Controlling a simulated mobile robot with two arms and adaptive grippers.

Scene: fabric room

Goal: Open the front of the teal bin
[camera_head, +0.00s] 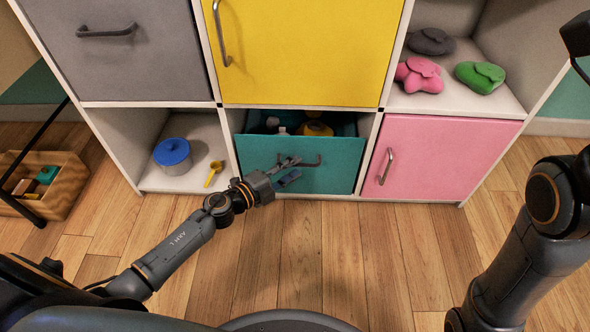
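The teal bin (335,178) is in the bottom middle compartment of the cabinet. Its teal front is tilted out at the top, and a dark gap above it shows a yellow thing (316,128) and a whitish thing (281,131) inside. My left gripper (290,172) is at the left end of the bin's dark handle (308,163). Its fingers overlap the handle in this view; whether they are closed around it is too small to tell. My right arm comes in at the right edge; its gripper is not clearly visible.
A yellow door (310,50) is above the bin, a pink door (440,155) to its right. A blue-lidded pot (172,156) and yellow scoop (214,173) sit in the left compartment. A wooden crate (62,185) stands far left. The wooden floor in front is clear.

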